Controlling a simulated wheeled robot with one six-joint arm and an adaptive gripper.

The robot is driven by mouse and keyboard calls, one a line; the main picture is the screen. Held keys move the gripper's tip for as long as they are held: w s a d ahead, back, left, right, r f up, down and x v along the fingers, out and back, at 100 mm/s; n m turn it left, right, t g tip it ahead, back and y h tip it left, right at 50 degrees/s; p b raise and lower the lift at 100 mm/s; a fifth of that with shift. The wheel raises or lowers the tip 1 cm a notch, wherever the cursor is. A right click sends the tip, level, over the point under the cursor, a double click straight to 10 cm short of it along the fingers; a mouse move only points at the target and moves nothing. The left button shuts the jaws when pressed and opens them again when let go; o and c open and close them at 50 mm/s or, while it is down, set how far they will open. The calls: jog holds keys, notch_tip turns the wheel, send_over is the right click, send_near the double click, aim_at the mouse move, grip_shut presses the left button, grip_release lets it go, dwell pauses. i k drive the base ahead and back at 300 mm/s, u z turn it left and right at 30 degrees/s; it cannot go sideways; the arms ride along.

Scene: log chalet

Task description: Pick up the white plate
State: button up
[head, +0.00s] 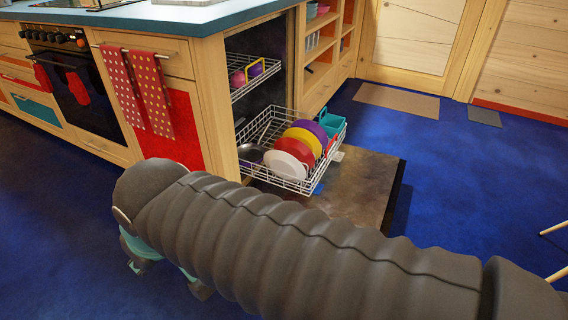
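The white plate (284,166) stands tilted on edge in the lower dishwasher rack (312,186). It is the front one of a row, with a red plate (295,150), a yellow plate (304,138) and a purple plate (313,131) behind it. My gripper (169,280) is at the lower left, partly hidden under my dark ribbed arm. Its two visible finger ends look spread apart, with floor between them. It is well apart from the plate, nearer the camera and to the left.
The dishwasher door (362,185) lies open and low beneath the pulled-out rack. A teal basket (335,126) sits at the rack's right, and a grey pan (251,152) at its left. The upper rack (243,86) holds cups. Blue floor (460,190) is open to the right.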

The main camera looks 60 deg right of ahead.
aim_at(276, 160)
jog(key=z, duration=0.75)
jog(key=i, duration=0.8)
jog(key=z, duration=0.9)
